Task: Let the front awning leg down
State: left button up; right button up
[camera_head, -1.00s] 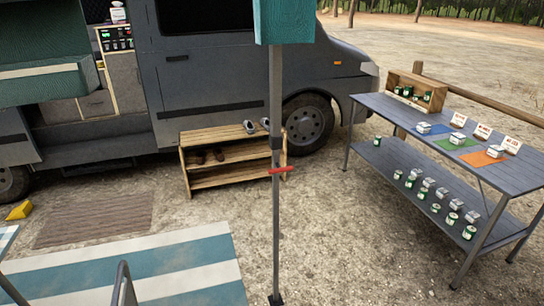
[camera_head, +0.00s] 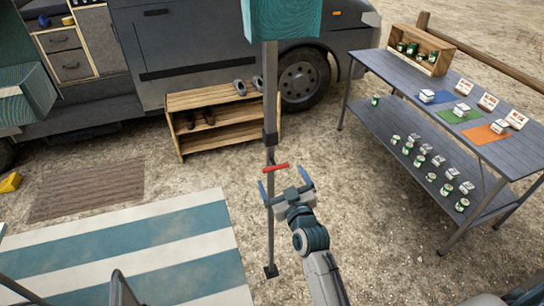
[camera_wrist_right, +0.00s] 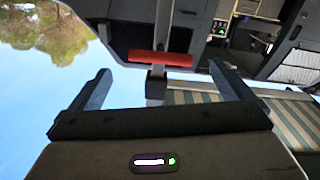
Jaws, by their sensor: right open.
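The front awning leg (camera_head: 270,100) is a grey upright pole hanging below the teal awning end (camera_head: 282,18). It has a dark collar (camera_head: 270,138), a red crossbar handle (camera_head: 276,167) just below that, and a dark foot (camera_head: 270,271) at the bottom. I cannot tell whether the foot touches the ground. My right gripper (camera_head: 284,187) is open and empty, just below the red handle in the head view. In the right wrist view the red handle (camera_wrist_right: 160,58) lies ahead, between the spread fingers and apart from them. My left gripper is not in view.
A wooden shoe rack (camera_head: 222,128) stands beside the van (camera_head: 190,50) behind the leg. A grey table (camera_head: 415,95) with cans and boxes stands at the right. A striped mat (camera_head: 130,250) lies at the left. The gravel around the foot is clear.

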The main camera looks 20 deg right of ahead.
aim_at(275, 166)
jog(key=w+p, duration=0.1)
jog(key=w, duration=0.3)
jog(key=w+p, duration=0.1)
jog(key=w, duration=0.3)
jog(key=shift+w+a, duration=0.2)
jog(key=shift+w, duration=0.1)
